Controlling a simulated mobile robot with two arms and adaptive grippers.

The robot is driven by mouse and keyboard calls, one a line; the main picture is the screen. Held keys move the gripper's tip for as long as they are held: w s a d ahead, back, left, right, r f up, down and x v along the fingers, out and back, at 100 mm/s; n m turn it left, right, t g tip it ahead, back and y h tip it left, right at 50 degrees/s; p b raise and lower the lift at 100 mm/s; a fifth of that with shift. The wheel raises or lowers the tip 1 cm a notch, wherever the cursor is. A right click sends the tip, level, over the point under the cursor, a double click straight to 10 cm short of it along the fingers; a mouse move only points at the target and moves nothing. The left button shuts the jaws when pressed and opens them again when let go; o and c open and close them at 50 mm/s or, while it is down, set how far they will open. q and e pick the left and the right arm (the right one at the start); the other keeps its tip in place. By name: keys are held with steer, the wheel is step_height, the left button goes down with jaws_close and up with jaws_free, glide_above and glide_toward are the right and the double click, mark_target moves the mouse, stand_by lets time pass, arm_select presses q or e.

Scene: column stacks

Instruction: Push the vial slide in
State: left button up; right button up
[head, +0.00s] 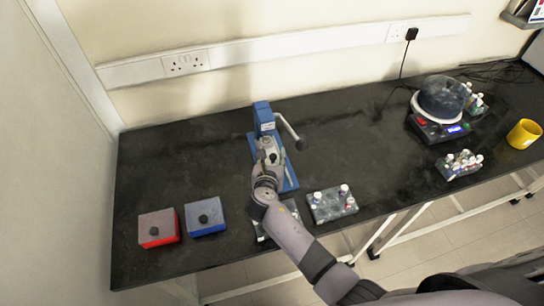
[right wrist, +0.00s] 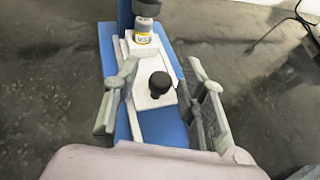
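The blue press (head: 264,118) with a grey lever stands on the black bench, and its blue base (right wrist: 165,125) shows in the right wrist view. On the base lies the white vial slide (right wrist: 146,70) with a black knob (right wrist: 159,84) on its near part. A vial (right wrist: 144,36) with a yellow label stands upright on the slide's far end, below a dark part of the press. My right gripper (right wrist: 162,72) is open, its fingers on either side of the knob with gaps; in the head view the gripper (head: 268,156) hides much of the slide. My left gripper is not in view.
A red box (head: 158,228) and a blue box (head: 205,216) sit at left. A vial rack (head: 330,206) stands right of my arm; another tray (head: 278,222) is partly hidden beneath it. A scale (head: 440,128), another rack (head: 460,166) and a yellow mug (head: 523,134) are far right.

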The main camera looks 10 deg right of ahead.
steer(key=shift+s, duration=0.15)
steer(key=v, duration=1.1)
steer(key=shift+s+r, duration=0.2)
steer(key=shift+s, duration=0.1)
steer(key=shift+a, duration=0.1)
